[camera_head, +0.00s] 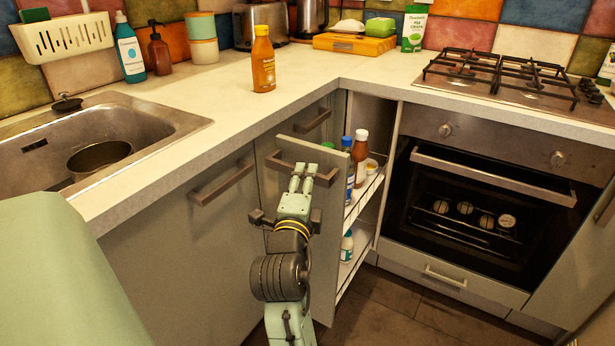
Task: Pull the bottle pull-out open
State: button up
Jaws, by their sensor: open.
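The bottle pull-out (330,205) is partly out between the corner cupboard and the oven. Its grey front panel faces left, toward my arm, and its shelves show on the right side. Bottles and a small jar stand on the upper shelf, among them a brown bottle (360,158) with a white cap; another bottle (347,246) stands on the lower shelf. My gripper (303,171) is at the dark bar handle (325,178) near the top of the front panel. Its fingers are open, with the fingertips at the bar; whether they touch it I cannot tell.
The oven (490,200) with its bar handle stands right of the pull-out. Cupboard doors with handles (221,184) are at left under the worktop (240,103). An orange bottle (263,60) stands near the worktop's inner corner. Dark floor (385,310) is free in front of the oven.

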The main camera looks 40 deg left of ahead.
jog(key=shift+v, duration=2.15)
